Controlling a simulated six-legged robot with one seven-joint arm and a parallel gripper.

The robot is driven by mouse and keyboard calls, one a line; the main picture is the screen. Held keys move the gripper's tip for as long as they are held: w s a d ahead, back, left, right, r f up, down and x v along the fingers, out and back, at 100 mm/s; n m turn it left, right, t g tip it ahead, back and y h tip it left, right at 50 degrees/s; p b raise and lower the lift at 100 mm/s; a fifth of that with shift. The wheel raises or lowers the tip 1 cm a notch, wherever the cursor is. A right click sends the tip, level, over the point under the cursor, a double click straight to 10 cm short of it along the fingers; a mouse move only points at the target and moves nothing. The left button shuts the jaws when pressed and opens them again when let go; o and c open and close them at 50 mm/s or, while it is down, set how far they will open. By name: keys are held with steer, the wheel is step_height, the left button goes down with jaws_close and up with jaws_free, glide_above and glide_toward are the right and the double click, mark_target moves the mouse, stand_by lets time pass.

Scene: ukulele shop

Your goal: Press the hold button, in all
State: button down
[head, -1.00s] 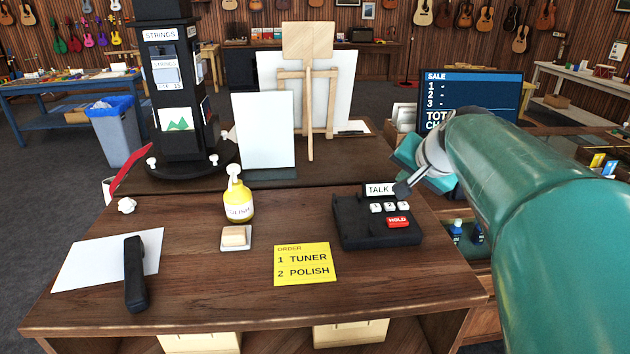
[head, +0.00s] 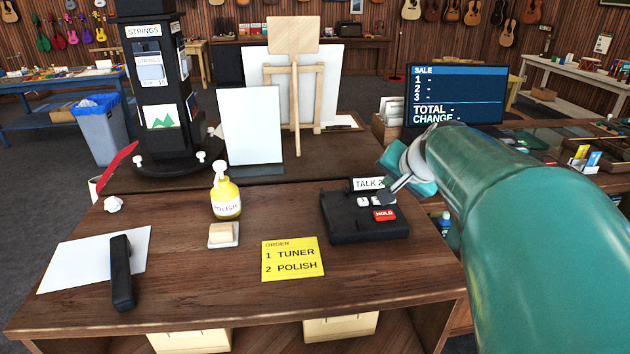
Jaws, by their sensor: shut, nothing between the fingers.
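The black desk phone (head: 345,228) sits on the right part of the wooden counter. Its red HOLD button (head: 384,215) is in plain view at the front right of the keys. White keys (head: 363,202) sit just behind it, and part of that row is hidden by my gripper. The phone's small display (head: 366,184) reads TALK and a partly hidden character. My gripper (head: 390,199) is shut and empty. Its dark tips point down and left, over the keys just behind the HOLD button; I cannot tell whether they touch.
A yellow order note (head: 292,259) lies left of the phone. A yellow polish bottle (head: 225,195), a sponge on a dish (head: 223,234) and a black handset-like object (head: 122,272) are farther left. The sale screen (head: 455,95) stands behind my arm.

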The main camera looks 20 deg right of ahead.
mark_target(386, 217)
steer(key=shift+f, duration=2.65)
steer(key=shift+f, duration=0.1)
steer(key=shift+f, duration=0.3)
steer(key=shift+f, duration=0.45)
stand_by(0.5)
stand_by(0.3)
steer(key=shift+r, duration=0.9)
steer(key=shift+r, duration=2.5)
